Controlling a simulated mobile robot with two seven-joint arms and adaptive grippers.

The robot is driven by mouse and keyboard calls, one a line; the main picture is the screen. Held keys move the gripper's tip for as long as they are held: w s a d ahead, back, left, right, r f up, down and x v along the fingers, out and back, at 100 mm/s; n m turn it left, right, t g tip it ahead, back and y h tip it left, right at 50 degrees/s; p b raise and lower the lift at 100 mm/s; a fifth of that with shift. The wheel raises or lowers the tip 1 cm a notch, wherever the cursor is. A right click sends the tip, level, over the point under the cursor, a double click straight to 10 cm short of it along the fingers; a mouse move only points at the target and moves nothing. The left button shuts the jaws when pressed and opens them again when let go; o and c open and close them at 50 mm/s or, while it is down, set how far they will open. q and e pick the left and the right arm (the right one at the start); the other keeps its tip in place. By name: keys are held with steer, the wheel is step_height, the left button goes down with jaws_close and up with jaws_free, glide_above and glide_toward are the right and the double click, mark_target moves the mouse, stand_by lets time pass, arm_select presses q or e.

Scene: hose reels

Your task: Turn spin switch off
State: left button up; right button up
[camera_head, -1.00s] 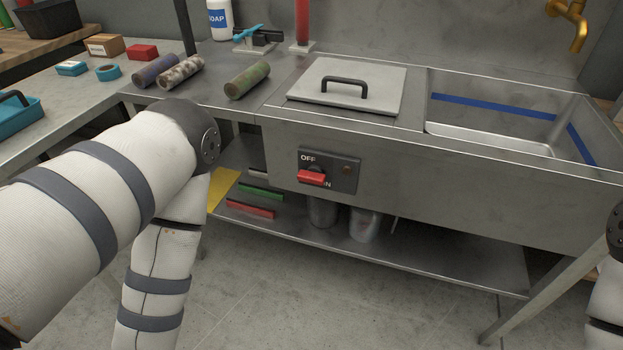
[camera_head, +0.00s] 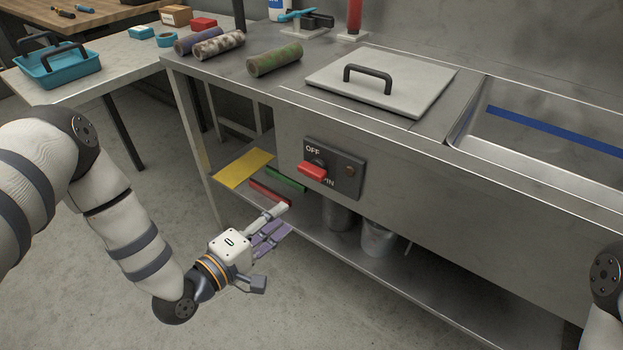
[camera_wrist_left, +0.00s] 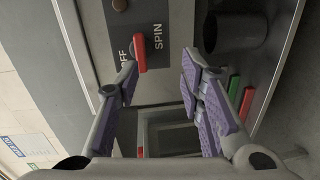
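The spin switch (camera_head: 313,172) is a red lever on a dark plate (camera_head: 347,178) on the front of the steel sink unit. OFF is printed above the lever, and the lever partly covers the SPIN label below. The lever (camera_wrist_left: 139,54) also shows in the left wrist view, close to the tip of one finger; I cannot tell whether they touch there. My left gripper (camera_head: 277,222) is open and empty, below and left of the switch in the head view, apart from it. Its spread purple-padded fingers (camera_wrist_left: 160,72) show in the wrist view. My right gripper is out of view.
A lower shelf (camera_head: 400,262) under the unit holds metal cans (camera_head: 377,238), red and green bars and a yellow sheet (camera_head: 243,169). A lid with a black handle (camera_head: 380,82) and several rolls lie on top. The floor in front is clear.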

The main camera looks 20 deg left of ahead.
mark_target(309, 175)
arm_select(q)
steer(key=shift+n+t, duration=0.5)
steer(key=shift+t, duration=0.2)
steer(key=x, duration=0.4)
steer(key=a+r+x, duration=0.1)
steer(key=x, duration=0.3)
steer(key=r+x, duration=0.1)
steer(key=x, duration=0.3)
steer(key=shift+w+a+b, duration=0.15)
steer(key=shift+w+b, duration=0.25)
steer(key=shift+w, duration=0.15)
jaws_close()
